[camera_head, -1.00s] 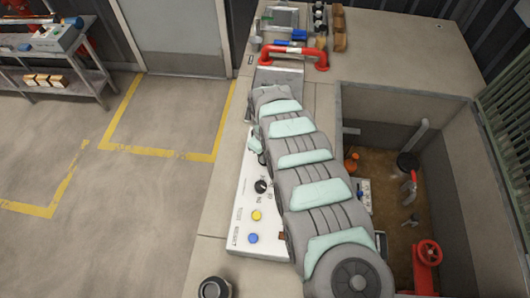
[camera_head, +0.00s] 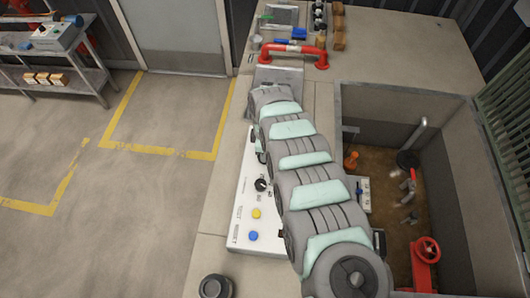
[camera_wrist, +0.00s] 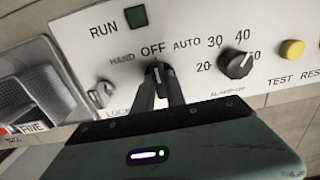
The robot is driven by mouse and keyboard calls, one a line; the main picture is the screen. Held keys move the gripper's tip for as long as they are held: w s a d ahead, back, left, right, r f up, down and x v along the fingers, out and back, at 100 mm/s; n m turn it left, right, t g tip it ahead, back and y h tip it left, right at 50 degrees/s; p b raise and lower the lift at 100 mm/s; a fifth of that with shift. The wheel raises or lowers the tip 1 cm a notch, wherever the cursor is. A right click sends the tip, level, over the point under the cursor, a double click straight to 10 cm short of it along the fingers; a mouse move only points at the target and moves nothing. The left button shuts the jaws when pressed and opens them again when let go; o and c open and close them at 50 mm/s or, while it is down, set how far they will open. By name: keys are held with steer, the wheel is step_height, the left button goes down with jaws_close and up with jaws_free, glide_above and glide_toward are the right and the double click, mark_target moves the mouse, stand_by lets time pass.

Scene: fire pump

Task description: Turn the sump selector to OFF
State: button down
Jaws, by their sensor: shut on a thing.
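The sump selector (camera_wrist: 157,68) is a small dark knob on the white control panel, under the labels HAND, OFF and AUTO, in the wrist view. Its light mark points up towards OFF. My gripper (camera_wrist: 160,78) has its two dark fingers shut around the knob, one on each side, and they cover most of it. In the head view my arm hides the selector; the panel (camera_head: 245,205) shows beside the arm.
Right of the selector is a numbered dial (camera_wrist: 235,64), then a yellow TEST button (camera_wrist: 291,50). A dark green RUN lamp (camera_wrist: 136,16) is above left. An open pit with a red valve (camera_head: 427,250) lies right of my arm.

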stand_by(0.3)
steer(key=c, duration=1.4)
jaws_free()
steer(key=shift+o, duration=0.2)
steer(key=shift+r, duration=0.1)
step_height(320, 180, up, 11)
steer(key=shift+f, duration=0.2)
